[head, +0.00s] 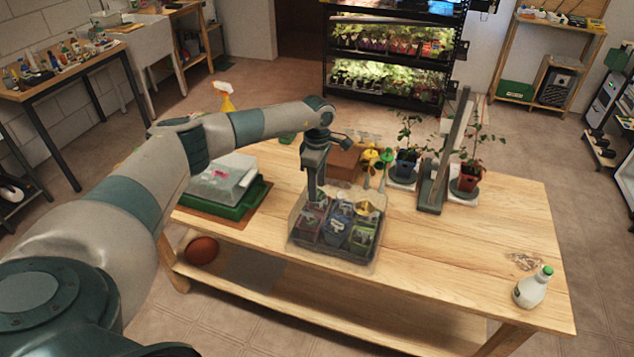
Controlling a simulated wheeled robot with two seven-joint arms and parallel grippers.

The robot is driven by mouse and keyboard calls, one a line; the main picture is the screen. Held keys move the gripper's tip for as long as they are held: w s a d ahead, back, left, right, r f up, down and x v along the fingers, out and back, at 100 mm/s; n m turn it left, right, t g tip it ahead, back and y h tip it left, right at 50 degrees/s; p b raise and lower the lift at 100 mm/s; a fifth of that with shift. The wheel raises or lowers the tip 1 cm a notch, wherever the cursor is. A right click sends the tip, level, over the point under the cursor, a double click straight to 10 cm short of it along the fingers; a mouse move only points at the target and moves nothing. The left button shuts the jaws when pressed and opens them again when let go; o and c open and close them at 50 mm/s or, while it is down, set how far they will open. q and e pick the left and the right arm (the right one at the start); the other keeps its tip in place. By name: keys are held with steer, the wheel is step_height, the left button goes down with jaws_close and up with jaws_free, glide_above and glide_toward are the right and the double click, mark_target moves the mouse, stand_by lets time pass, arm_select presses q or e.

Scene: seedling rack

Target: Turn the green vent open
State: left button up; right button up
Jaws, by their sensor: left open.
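My left gripper (314,196) points straight down at the left back part of a clear plastic box (340,254) on the wooden table. Its fingers are small and dark here, and I cannot tell whether they touch anything. Red, blue and green pots show in the box. A second clear cover (221,181) sits on a green tray (236,208) to the left, partly behind my left arm. I cannot make out a green vent on either cover; it may be hidden by the gripper or too small. My right gripper is not in view.
Behind the box stand a brown box (345,160), yellow items (371,160) and two potted plants (406,160) beside an upright grey stand (448,160). A white bottle (531,288) stands at the right front corner. The table's right middle is mostly clear.

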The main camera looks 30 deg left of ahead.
arm_select(q)
steer(key=shift+f, duration=0.4)
steer(key=c, duration=1.1)
steer(key=shift+o, duration=0.2)
